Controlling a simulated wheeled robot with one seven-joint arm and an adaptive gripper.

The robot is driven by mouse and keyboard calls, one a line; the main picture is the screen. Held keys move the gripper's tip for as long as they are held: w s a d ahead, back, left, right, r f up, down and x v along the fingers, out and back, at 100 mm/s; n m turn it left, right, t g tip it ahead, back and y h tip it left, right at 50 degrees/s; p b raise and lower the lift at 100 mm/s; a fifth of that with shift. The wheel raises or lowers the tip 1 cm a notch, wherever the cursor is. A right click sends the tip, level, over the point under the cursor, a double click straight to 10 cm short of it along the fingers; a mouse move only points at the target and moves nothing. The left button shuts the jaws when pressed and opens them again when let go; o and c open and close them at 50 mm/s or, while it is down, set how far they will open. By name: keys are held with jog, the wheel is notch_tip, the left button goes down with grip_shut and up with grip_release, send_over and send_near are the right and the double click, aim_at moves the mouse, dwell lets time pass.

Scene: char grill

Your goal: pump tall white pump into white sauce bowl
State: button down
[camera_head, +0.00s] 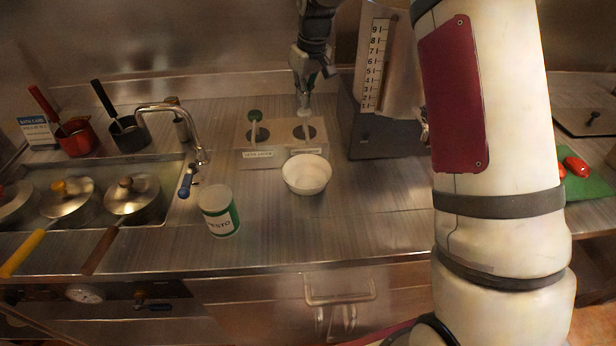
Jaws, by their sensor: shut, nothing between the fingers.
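The white pump (304,112) stands in the right-hand opening of a metal pump holder (273,157) at the back of the counter. My gripper (303,86) is directly above the pump's top, fingers shut and pointing down, with nothing held. It looks to be at or touching the pump head; the exact contact is too small to tell. The white sauce bowl (307,175) sits upright on the counter just in front of the right-hand side of the holder. I cannot make out any sauce in it.
A green-topped pump (254,117) stands in the left opening. A pesto tub (218,211) stands front left of the bowl. A faucet (172,118) and lidded pans (132,196) are at left. A grey box with a number scale (376,62) stands right. Counter right of the bowl is clear.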

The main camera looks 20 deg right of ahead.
aim_at(305, 111)
jog(key=shift+f, duration=0.15)
jog(key=shift+f+b, duration=0.35)
jog(key=shift+f, duration=1.65)
jog(key=shift+r, duration=2.05)
jog(key=shift+f, duration=0.1)
jog(key=shift+f+b, duration=0.3)
jog(key=shift+f, duration=1.65)
jog(key=shift+r, duration=2.05)
